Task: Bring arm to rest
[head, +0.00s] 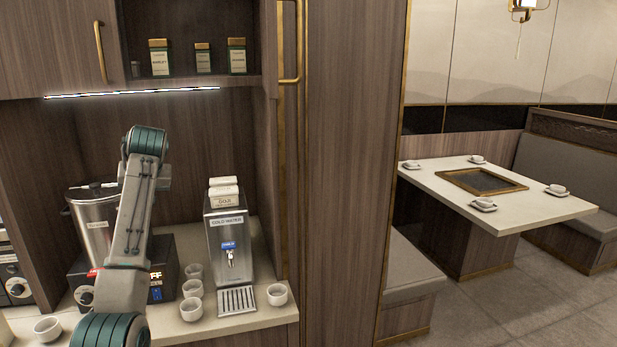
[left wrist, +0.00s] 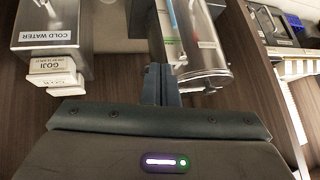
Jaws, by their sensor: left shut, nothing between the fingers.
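My left arm rises through the left of the head view, bent at a raised joint, and its gripper is hidden there behind the arm. In the left wrist view my left gripper (left wrist: 160,84) is shut, with nothing between the fingers. Its tips appear between the cold water dispenser (left wrist: 48,32) and the steel urn (left wrist: 205,62). In the head view the dispenser (head: 228,262) stands right of my arm and the urn (head: 92,226) is partly behind the arm. My right gripper is in neither view.
Several white cups (head: 191,309) stand on the counter (head: 262,316) around the dispenser. Goji boxes (head: 223,196) sit on top of it. A shelf with jars (head: 160,58) and cabinets (head: 50,45) hang above. A dining table (head: 440,178) stands at the right beyond a wood panel.

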